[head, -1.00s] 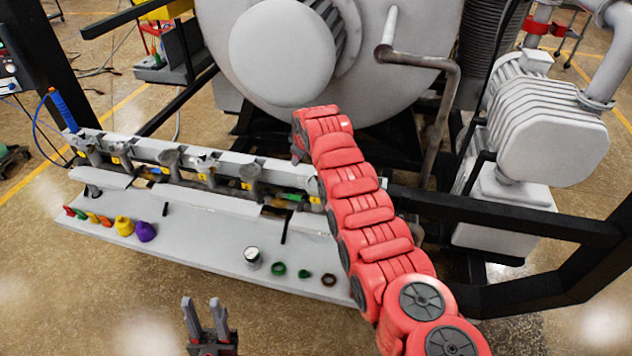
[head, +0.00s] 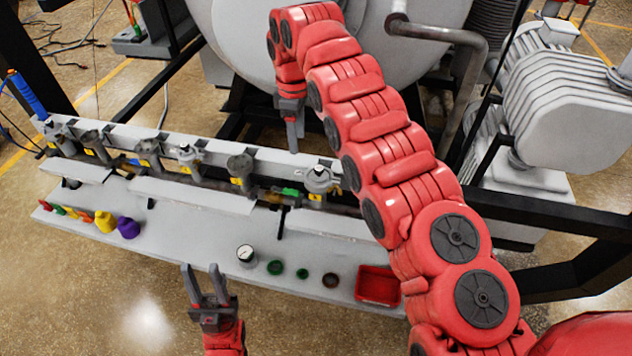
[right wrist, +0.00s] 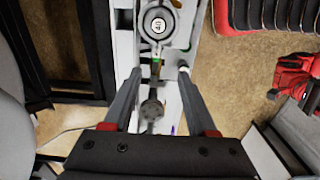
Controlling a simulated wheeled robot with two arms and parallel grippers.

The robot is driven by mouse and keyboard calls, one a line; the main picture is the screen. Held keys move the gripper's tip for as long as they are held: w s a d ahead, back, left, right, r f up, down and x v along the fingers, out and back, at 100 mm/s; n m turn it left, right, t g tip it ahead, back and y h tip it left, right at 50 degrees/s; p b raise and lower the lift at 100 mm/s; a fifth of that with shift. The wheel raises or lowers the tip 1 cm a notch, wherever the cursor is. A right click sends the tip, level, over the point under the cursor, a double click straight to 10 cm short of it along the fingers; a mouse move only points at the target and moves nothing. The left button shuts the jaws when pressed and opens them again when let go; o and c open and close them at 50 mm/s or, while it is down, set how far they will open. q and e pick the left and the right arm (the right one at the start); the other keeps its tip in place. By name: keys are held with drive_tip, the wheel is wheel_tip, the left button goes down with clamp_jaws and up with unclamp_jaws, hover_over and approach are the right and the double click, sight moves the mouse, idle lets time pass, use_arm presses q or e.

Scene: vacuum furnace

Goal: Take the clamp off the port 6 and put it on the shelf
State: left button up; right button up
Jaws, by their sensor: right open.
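The rightmost port (head: 318,198) on the manifold, apparently port 6, has a grey metal clamp (head: 318,176) around its top. The port number is too small to read. In the right wrist view, a round grey fitting with a pale marked disc (right wrist: 158,24) is at the top, beyond the fingertips. My right gripper (head: 292,148) is open and empty, pointing down behind and left of the rightmost port, apart from it. Its two fingers (right wrist: 159,76) also show in the right wrist view. My left gripper (head: 203,270) is open and empty in front of the grey shelf (head: 185,232).
The shelf holds a gauge (head: 246,254), green rings (head: 275,267), a brown ring (head: 330,281), a red tray (head: 378,285), a purple cap (head: 128,228) and a yellow cap (head: 104,221). Black frame bars (head: 540,222) are at right. The furnace body is behind.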

drive_tip(key=p, duration=0.2)
hover_over(301, 173)
drive_tip(key=f, duration=0.6)
drive_tip(key=shift+s+a, duration=0.25)
drive_tip(key=shift+w+f, duration=0.1)
drive_tip(key=shift+f, duration=0.15)
drive_tip(key=shift+w+f+p, duration=0.1)
drive_tip(key=shift+f+p, duration=0.35)
drive_tip(key=shift+p, duration=0.2)
wheel_tip(301, 173, down, 4)
drive_tip(key=shift+d+r+p, duration=0.15)
drive_tip(key=shift+p, duration=0.9)
drive_tip(key=shift+w+f, duration=0.15)
drive_tip(key=shift+f, duration=0.3)
clamp_jaws()
